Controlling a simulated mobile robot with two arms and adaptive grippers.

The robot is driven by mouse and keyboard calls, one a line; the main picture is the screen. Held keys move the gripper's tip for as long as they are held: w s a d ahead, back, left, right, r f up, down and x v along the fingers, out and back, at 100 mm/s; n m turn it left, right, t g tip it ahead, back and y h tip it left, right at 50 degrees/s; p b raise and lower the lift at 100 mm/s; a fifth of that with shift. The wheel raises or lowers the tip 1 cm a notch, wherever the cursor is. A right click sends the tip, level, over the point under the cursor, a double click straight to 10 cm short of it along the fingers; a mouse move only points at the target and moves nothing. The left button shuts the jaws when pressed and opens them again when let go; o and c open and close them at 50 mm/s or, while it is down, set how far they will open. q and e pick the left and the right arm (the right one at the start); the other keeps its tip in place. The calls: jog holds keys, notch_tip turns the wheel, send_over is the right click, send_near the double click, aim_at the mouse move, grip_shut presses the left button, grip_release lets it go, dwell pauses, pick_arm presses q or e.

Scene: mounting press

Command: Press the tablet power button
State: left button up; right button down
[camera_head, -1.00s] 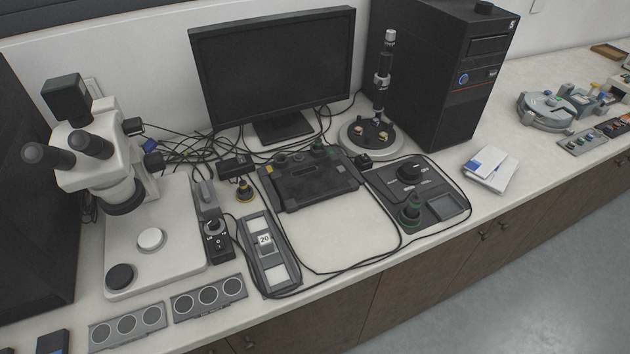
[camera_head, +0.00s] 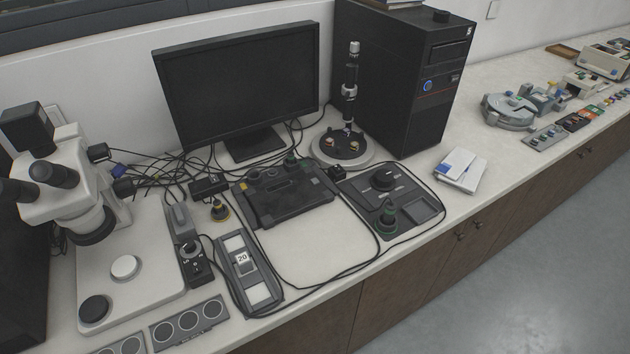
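I cannot make out for certain which thing is the tablet or its power button. A flat dark panel (camera_head: 350,191) lies on the counter, with a black knob, a green-ringed knob (camera_head: 388,221) and a dark rectangular area. Left of it lies a dark flat unit (camera_head: 283,190) with small knobs along its back edge. A black computer tower (camera_head: 405,85) stands behind, with a round blue button (camera_head: 427,86) on its front. Neither of my grippers is in view.
A black monitor (camera_head: 238,85) stands at the back, and a white microscope (camera_head: 70,190) at the left. Tangled black cables (camera_head: 150,172) lie between them. A round-based stand (camera_head: 348,145) is by the tower. A white-and-blue box (camera_head: 461,170) lies on clear counter at the right.

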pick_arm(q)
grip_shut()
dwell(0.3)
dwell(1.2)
